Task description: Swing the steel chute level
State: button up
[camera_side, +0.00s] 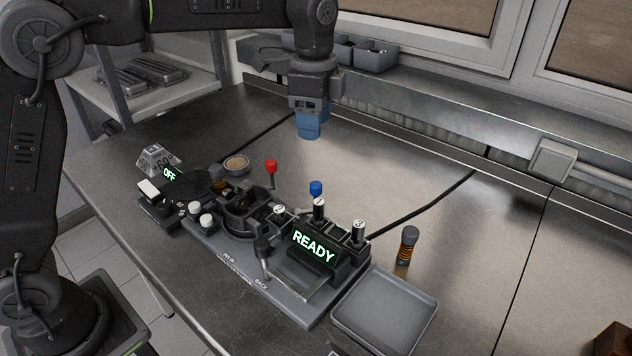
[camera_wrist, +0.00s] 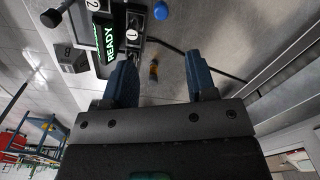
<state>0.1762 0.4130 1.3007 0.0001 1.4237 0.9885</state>
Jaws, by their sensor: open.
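The steel chute appears to be the shiny metal piece (camera_side: 300,284) below the READY display, at the front of the grey fixture (camera_side: 232,272) in the side view; its exact tilt is hard to tell. A lever with a black knob (camera_side: 263,246) stands just left of it. My gripper (camera_side: 308,128) hangs above the back of the bench, well behind and above the fixture, pointing down. In the wrist view its two blue fingers (camera_wrist: 162,84) are apart with nothing held between them. I cannot make out the chute clearly in the wrist view.
The READY display (camera_side: 314,246) has numbered posts beside it. Red (camera_side: 271,166) and blue (camera_side: 316,188) knobs stand behind the fixture. A grey tray (camera_side: 428,322) lies to its right, near an orange-and-black upright part (camera_side: 407,249).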

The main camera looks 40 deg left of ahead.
aim_at(316, 183)
notch_tip(316, 183, down, 14)
jog(key=shift+w+d, duration=0.1)
jog(key=shift+w, duration=0.05)
dwell(0.4)
jog(key=shift+c, duration=0.5)
jog(key=c, duration=0.8)
jog(key=shift+c, duration=0.2)
